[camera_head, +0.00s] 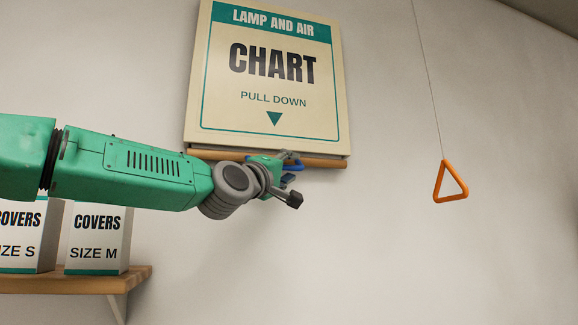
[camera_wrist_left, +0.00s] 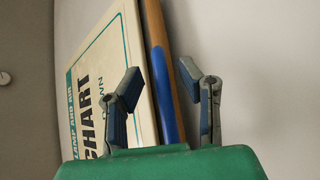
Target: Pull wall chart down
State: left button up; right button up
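The wall chart (camera_head: 273,70) hangs high on the wall, cream with a green border and "PULL DOWN" with an arrow. A wooden bar (camera_head: 325,161) runs along its bottom edge. In the left wrist view the chart (camera_wrist_left: 92,88) and its bar (camera_wrist_left: 156,28) stand on end, with a blue strip (camera_wrist_left: 164,95) along the bar. My left gripper (camera_head: 290,178) is at the bar's lower middle. In the wrist view its fingers (camera_wrist_left: 158,72) are apart, one to each side of the bar in the picture. I cannot tell whether they touch it. My right gripper is not in view.
An orange triangular handle (camera_head: 450,183) hangs on a thin cord to the right. Boxes marked "COVERS" (camera_head: 98,240) stand on a wooden shelf (camera_head: 70,284) at lower left, below my left arm. The wall below the chart is bare.

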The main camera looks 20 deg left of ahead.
pick_arm(q)
jog(key=shift+s+a+r, duration=0.15)
jog(key=shift+s+a, duration=0.1)
jog(key=a, duration=0.3)
jog(key=shift+s, duration=0.1)
grip_shut()
jog(key=shift+c, duration=0.7)
grip_release()
jog(key=shift+d, duration=0.2)
jog(key=shift+o, duration=0.7)
jog(key=shift+s+d, duration=0.1)
jog(key=shift+d, duration=0.5)
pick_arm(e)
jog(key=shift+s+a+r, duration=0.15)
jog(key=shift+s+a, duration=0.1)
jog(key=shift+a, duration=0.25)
